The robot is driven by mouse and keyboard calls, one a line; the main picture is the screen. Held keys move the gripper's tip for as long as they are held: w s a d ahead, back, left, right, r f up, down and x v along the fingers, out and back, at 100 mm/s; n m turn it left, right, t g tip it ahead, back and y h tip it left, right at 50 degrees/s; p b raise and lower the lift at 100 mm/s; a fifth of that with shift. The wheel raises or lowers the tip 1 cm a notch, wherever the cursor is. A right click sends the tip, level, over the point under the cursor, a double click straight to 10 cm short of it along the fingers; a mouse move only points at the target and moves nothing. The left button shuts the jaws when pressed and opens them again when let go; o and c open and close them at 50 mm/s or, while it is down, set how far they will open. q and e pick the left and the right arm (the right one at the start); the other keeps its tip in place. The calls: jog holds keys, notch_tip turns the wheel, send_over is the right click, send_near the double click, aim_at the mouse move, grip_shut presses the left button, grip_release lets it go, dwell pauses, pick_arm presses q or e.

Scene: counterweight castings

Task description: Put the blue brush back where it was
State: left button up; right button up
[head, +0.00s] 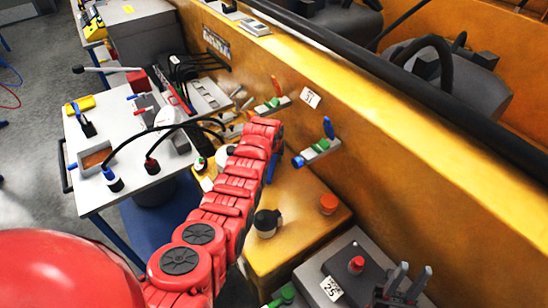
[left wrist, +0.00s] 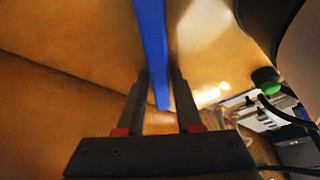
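A long blue bar, which I take to be the blue brush (left wrist: 152,45), runs between the two fingers of my left gripper (left wrist: 161,85) in the left wrist view. The fingers sit close on both sides of it. Its far end is out of that view. In the head view my red left arm hides most of this gripper; a blue strip of the brush (head: 271,168) shows beside the arm's end. My right gripper (head: 407,278) is at the lower right, its grey fingers apart with nothing between them.
A grey holder with a green part (head: 320,149) is on the yellow wall, with blue pieces at it. Another holder (head: 268,107) carries an orange piece. A cluttered white table (head: 130,150) is at left.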

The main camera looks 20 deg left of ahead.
aim_at(273, 162)
pick_arm(q)
jog(key=shift+o, duration=1.2)
jog(key=shift+r, duration=0.15)
jog(key=shift+r+p, duration=0.3)
jog(key=shift+p, duration=0.2)
jog(key=p+v, duration=0.4)
jog(key=v, duration=0.1)
jog(key=p+v, duration=0.2)
jog(key=v, duration=0.4)
jog(key=shift+s+r, duration=0.15)
jog(key=shift+r, duration=0.1)
jog(key=shift+f, duration=0.1)
